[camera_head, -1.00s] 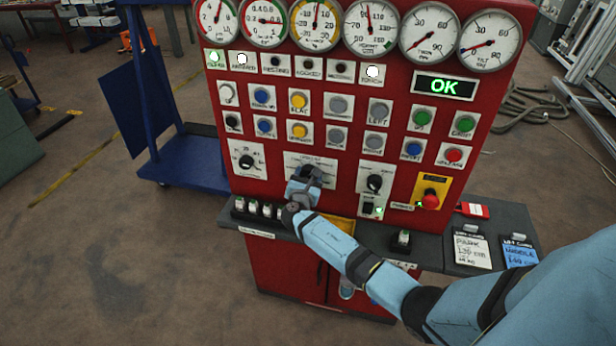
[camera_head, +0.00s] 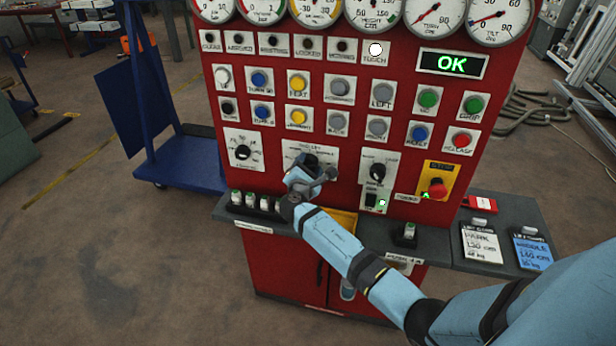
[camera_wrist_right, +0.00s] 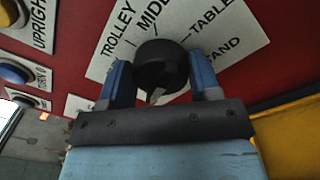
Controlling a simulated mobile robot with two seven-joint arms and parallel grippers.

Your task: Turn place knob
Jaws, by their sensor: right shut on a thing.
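The place knob (camera_wrist_right: 160,66) is black and round and sits on a white plate (camera_wrist_right: 228,42) on the red panel. Words on the plate include TROLLEY, a partly cut MIDDLE, TABLE and a partly hidden word ending in AND. A small grey piece shows at the knob's near edge. My right gripper (camera_wrist_right: 160,82) has its blue fingers on both sides of the knob and is shut on it. In the head view my right gripper (camera_head: 312,176) is at the panel's lower middle and hides most of the knob. My left gripper is not in view.
Other knobs (camera_head: 242,152) (camera_head: 378,171) flank the plate. Several push buttons and gauges are above, with a display (camera_head: 452,64) reading OK. A red stop button (camera_head: 437,187) is at right. A grey shelf (camera_head: 378,236) runs below, and a blue trolley (camera_head: 185,165) stands at left.

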